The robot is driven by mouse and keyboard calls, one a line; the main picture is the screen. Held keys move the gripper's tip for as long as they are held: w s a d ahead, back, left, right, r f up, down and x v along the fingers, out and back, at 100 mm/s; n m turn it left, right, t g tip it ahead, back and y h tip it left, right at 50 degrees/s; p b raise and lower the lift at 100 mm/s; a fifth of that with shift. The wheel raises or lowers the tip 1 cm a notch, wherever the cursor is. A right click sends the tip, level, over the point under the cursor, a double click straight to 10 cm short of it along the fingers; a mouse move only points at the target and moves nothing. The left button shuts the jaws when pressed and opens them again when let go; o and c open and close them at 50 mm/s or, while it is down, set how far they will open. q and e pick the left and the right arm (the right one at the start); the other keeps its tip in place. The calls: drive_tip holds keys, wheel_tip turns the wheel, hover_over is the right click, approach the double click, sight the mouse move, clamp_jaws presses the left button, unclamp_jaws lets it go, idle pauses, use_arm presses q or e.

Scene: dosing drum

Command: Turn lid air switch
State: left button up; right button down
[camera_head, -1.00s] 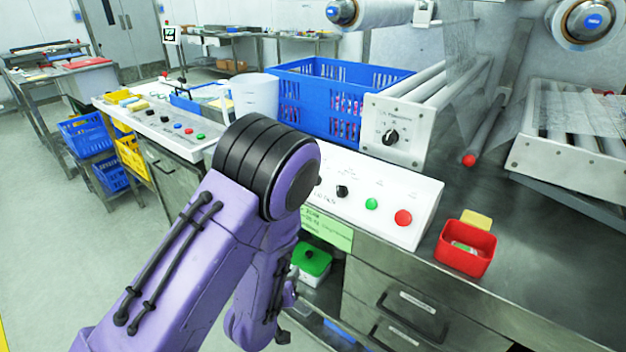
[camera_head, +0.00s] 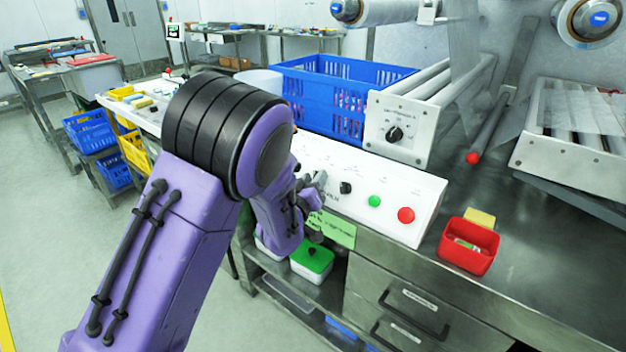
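The white control panel (camera_head: 400,188) on the bench front carries a black knob (camera_head: 346,188), a green button (camera_head: 374,201) and a red button (camera_head: 406,215). Its labels are too small to read, so I cannot tell which control is the lid air switch. My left gripper (camera_head: 318,183) is at the panel's front, just left of the black knob. My purple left arm hides the panel's left part. The gripper's fingers are small and partly hidden; whether they are apart, or touch a control, cannot be told. My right gripper is not in view.
A white box with a black dial (camera_head: 394,134) stands behind the panel, beside a blue crate (camera_head: 332,92). A red bin (camera_head: 468,247) sits right of the panel. A green-lidded container (camera_head: 312,259) is on the shelf below. The bench at far right is mostly clear.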

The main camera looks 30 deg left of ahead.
use_arm(q)
clamp_jaws()
drive_tip(key=m+h+b, duration=0.1)
drive_tip(key=m+b, duration=0.1)
drive_tip(key=m, duration=0.1)
drive_tip(key=shift+a+f+t+h+b, duration=0.1)
drive_tip(key=shift+f+t+h+b, duration=0.2)
drive_tip(key=shift+t+h, duration=0.1)
drive_tip(key=m+h+b, duration=0.1)
drive_tip(key=m+h, duration=0.1)
drive_tip(key=m+h+b, duration=0.2)
drive_tip(key=m, duration=0.1)
drive_tip(key=shift+a+t, duration=0.2)
drive_tip(key=shift+t, duration=0.1)
drive_tip(key=m+h+b, duration=0.1)
drive_tip(key=m, duration=0.1)
drive_tip(key=m+h+b, duration=0.1)
drive_tip(key=m+h, duration=0.1)
drive_tip(key=shift+a+r+m+g+b, duration=0.1)
drive_tip(key=shift+a+m+g+b, duration=0.1)
drive_tip(key=shift+m+g+b, duration=0.2)
drive_tip(key=shift+a+r+m+g+h+b, duration=0.15)
drive_tip(key=shift+m+g+h+b, duration=0.5)
drive_tip(key=shift+m+h, duration=0.95)
drive_tip(key=shift+m+y, duration=0.3)
drive_tip(key=shift+m, duration=0.3)
